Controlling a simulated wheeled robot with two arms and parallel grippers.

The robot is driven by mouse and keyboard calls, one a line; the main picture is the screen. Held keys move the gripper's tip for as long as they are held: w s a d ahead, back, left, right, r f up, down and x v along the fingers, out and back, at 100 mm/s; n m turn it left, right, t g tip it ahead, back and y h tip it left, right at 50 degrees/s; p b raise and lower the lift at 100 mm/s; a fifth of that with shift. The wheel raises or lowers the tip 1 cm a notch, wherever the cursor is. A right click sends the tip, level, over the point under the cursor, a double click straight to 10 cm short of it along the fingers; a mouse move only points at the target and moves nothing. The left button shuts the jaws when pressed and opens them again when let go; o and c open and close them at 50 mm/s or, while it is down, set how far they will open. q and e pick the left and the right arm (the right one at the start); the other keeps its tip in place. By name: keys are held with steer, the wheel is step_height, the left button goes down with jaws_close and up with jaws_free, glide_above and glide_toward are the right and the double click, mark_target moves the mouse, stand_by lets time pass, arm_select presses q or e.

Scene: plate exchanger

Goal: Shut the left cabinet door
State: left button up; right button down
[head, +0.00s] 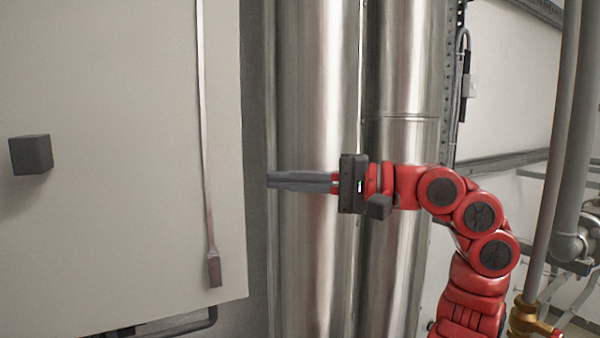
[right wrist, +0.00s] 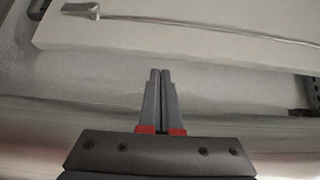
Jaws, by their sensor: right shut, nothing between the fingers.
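A pale cabinet panel (head: 120,220), which looks like a door, fills the left of the head view. A thin metal rod (head: 204,130) runs down it to a flat end. Whether the panel stands ajar is hard to tell. My right gripper (head: 269,180) is shut and empty, pointing left, with its tips close to the panel's right edge. In the right wrist view the closed fingers (right wrist: 160,72) point at the panel's edge (right wrist: 180,55), with a visible gap before it. My left gripper is not in view.
Shiny vertical metal cylinders (head: 320,260) stand behind my right gripper. A dark block (head: 30,155) shows against the panel at the far left; what it belongs to is unclear. Grey pipes (head: 555,160) and a brass valve (head: 525,316) are at the right.

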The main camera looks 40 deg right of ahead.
steer(key=p+x, duration=0.1)
steer(key=x, duration=0.5)
steer(key=shift+w+d+p, duration=0.1)
steer(key=shift+d+p, duration=0.1)
steer(key=shift+p, duration=0.2)
steer(key=shift+f, duration=0.1)
